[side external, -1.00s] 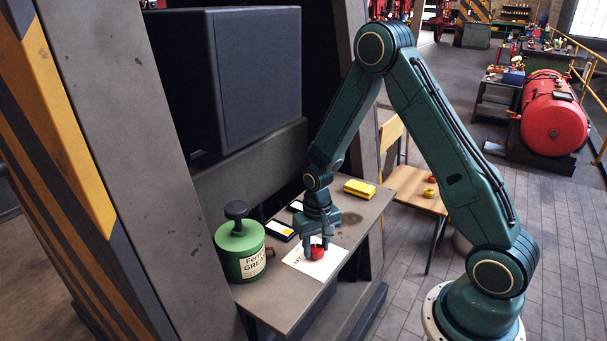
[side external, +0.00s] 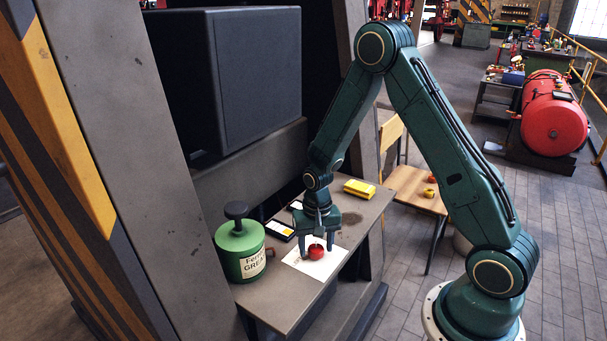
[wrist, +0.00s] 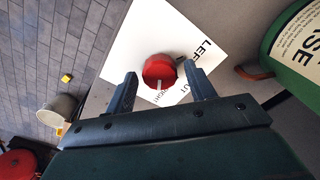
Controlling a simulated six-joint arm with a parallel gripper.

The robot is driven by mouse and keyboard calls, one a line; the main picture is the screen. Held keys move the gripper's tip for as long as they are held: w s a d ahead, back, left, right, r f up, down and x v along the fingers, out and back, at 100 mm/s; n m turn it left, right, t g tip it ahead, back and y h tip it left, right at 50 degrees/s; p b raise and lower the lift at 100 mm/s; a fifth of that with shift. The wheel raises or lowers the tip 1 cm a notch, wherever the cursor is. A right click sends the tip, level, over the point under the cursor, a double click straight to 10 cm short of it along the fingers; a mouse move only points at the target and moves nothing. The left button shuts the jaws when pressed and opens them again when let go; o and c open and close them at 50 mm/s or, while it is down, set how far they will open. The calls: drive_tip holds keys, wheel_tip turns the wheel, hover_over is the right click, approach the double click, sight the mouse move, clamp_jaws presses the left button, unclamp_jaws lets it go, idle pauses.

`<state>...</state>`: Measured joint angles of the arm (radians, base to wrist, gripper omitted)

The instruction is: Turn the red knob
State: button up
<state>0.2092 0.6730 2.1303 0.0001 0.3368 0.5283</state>
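The red knob (side external: 316,252) stands on a white card (side external: 301,265) on the grey bench. In the wrist view the red knob (wrist: 159,69) has a pale mark on its near side, and the white card (wrist: 150,30) shows printed words, among them LEFT and RIGHT, partly covered. My gripper (side external: 318,247) is low over the card. In the wrist view my gripper (wrist: 161,83) is open, with one finger to each side of the knob and a gap on both sides.
A green grease can (side external: 240,250) with a dark top stands left of the card. A dark flat device (side external: 279,231) and a yellow block (side external: 359,188) lie farther back on the bench (side external: 285,310). A wooden chair (side external: 415,190) stands beyond its right end.

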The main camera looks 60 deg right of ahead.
sight(316, 248)
idle(0.4)
wheel_tip(316, 248, up, 14)
idle(0.8)
drive_tip(key=shift+f, duration=0.1)
drive_tip(key=s+a+r+n+t, duration=0.3)
drive_tip(key=s+a+r+n, duration=0.15)
drive_tip(key=s+r, duration=0.65)
drive_tip(key=s+a+r+n+t, duration=0.2)
drive_tip(key=s+a+r+n, duration=0.1)
drive_tip(key=s, duration=0.5)
drive_tip(key=shift+s+a+r+n+t, duration=0.25)
drive_tip(key=shift+s+r+n+t, duration=0.15)
drive_tip(key=shift+r, duration=0.75)
